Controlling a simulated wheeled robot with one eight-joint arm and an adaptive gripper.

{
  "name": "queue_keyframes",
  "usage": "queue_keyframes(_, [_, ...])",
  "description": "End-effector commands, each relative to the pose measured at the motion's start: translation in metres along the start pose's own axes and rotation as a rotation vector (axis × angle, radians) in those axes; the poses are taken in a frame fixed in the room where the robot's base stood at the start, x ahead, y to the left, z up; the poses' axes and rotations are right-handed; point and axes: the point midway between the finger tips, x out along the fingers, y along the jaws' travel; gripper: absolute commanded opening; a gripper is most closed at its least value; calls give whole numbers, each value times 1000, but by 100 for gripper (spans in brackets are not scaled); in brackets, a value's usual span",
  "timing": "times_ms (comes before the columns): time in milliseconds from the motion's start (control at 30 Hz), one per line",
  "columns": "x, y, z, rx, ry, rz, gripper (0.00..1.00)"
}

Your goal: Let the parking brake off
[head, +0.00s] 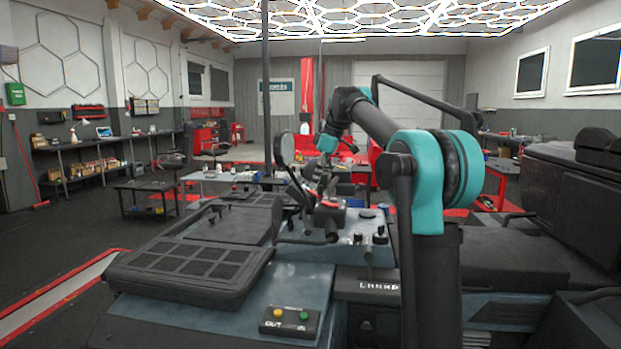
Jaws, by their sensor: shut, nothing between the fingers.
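My gripper (321,178) is shut and empty. It points down over the control console (345,255) in the middle of the head view. It looks small, dark and partly merged with the levers behind it. A red-topped control (329,204) sits on the console just below my gripper. A dark lever (297,190) slants up at its left, and a black bar (305,240) lies low in front. I cannot tell which of these is the parking brake, or whether my gripper touches any of them.
A round disc on a stalk (285,149) rises left of my gripper. Black knobs (380,236) stand at the console's right. A vented black panel (195,265) lies left. Open floor shows further left.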

Motion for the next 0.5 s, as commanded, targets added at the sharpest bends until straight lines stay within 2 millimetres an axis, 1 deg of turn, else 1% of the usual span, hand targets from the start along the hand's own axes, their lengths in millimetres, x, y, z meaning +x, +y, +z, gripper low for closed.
queue_keyframes(400, [-5, 17, 15, -369, 0, -131, 0])
queue_keyframes(500, [-6, 20, 18, -363, 0, -128, 0])
